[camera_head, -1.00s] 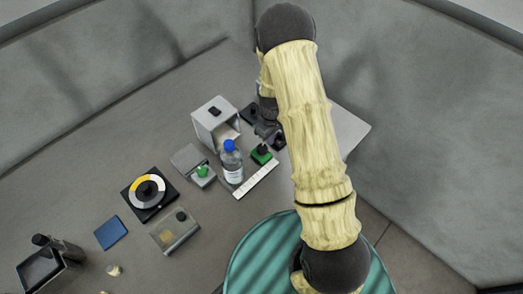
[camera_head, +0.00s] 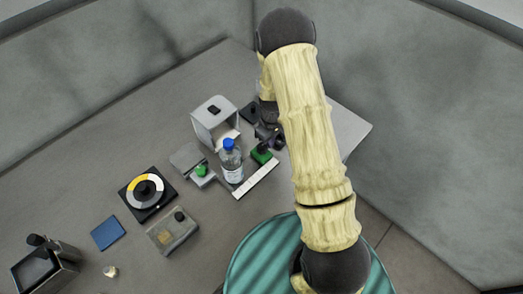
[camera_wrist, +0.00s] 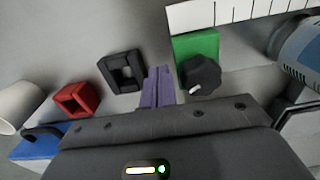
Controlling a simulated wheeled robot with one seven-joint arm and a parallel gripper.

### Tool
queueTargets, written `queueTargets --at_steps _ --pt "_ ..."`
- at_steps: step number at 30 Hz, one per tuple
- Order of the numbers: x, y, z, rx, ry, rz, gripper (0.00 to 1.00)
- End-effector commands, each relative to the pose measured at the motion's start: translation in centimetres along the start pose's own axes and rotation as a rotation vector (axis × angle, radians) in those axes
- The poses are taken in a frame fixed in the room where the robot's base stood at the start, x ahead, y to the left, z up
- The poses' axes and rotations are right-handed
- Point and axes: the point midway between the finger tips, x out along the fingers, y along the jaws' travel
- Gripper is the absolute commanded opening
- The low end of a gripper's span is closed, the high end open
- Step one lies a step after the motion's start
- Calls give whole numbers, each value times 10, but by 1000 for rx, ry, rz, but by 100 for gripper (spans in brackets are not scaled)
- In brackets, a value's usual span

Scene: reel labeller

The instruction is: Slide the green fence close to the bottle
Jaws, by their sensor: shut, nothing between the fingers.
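The green fence (camera_head: 262,157) sits on the table to the right of the bottle, with a dark knob on it. In the wrist view the green fence (camera_wrist: 196,48) lies against the white scale strip (camera_wrist: 215,14), its black knob toward me. The clear bottle with a blue cap (camera_head: 231,161) stands upright at the strip's left part; its side shows at the right edge of the wrist view (camera_wrist: 300,48). A gap separates bottle and fence. My gripper (camera_wrist: 157,88) is shut and empty, its purple fingers just beside the knob. In the head view my arm partly hides it.
A grey box housing (camera_head: 214,122) stands behind the bottle, and a green button (camera_head: 201,170) is left of it. In the wrist view a black square frame (camera_wrist: 122,72) and a red one (camera_wrist: 74,99) lie left of my fingers. The strip's (camera_head: 256,181) front side is clear.

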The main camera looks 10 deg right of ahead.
Motion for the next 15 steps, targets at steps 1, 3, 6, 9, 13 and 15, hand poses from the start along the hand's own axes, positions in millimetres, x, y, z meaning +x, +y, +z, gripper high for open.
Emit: queueTargets --at_steps 1,3,6,9,13,15 --pt "2 0 0 0 0 0 0" --pt "4 0 0 0 0 0 0" --pt "6 0 0 0 0 0 0" --pt "9 0 0 0 0 0 0" --pt "12 0 0 0 0 0 0" --pt "14 0 0 0 0 0 0"
